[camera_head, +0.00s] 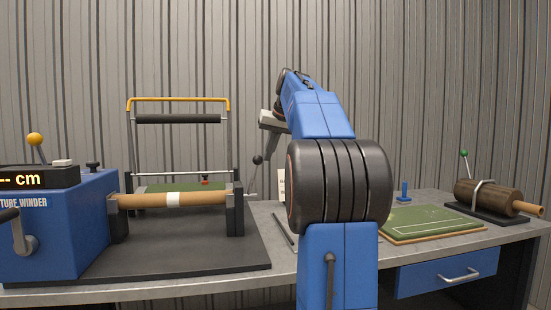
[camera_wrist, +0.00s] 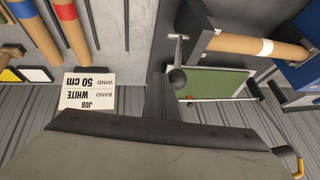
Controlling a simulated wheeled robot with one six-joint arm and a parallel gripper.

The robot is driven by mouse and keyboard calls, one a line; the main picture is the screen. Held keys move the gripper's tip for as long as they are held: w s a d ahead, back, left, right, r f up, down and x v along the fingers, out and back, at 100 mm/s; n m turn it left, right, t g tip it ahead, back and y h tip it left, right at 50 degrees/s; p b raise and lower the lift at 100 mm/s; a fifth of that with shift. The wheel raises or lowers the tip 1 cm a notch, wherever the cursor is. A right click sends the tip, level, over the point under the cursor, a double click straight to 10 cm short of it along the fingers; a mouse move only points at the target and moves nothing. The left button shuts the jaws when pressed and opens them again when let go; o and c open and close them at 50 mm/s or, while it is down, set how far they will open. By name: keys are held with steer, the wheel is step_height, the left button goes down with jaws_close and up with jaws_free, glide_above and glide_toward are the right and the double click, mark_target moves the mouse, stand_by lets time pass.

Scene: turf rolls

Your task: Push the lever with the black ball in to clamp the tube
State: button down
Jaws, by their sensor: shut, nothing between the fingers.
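The lever's black ball (camera_head: 257,160) stands at the right end of the winder, on a thin rod beside the right dark support. The ball also shows in the wrist view (camera_wrist: 178,78). The brown cardboard tube (camera_head: 145,200), with a white band, lies horizontally between the two supports. It shows at the upper right of the wrist view (camera_wrist: 238,43). My gripper (camera_head: 266,125) is shut and empty, above the ball and slightly right of it in the head view. In the wrist view its dark finger (camera_wrist: 161,100) appears just left of the ball; contact is unclear.
A blue winder box (camera_head: 75,235) with a crank and display stands at left. An orange-topped frame (camera_head: 178,100) rises behind the tube. A job card (camera_wrist: 88,92) lies near tubes with coloured bands. A green turf board (camera_head: 432,222) and brown roll (camera_head: 488,198) are at right.

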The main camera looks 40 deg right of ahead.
steer(key=w+a+r+n+g+h, duration=0.1)
steer(key=w+a+g+h, duration=0.1)
steer(key=w+a, duration=0.3)
steer(key=shift+a+r+g+h, duration=0.15)
steer(key=shift+a+g+h, duration=0.15)
steer(key=shift+a+h, duration=0.85)
steer(key=shift+a+y, duration=0.35)
steer(key=shift+a, duration=0.1)
steer(key=s+a+r, duration=0.2)
steer(key=s+r, duration=0.3)
steer(key=r, duration=0.5)
steer(key=shift+s+r, duration=0.2)
steer(key=shift+r, duration=0.1)
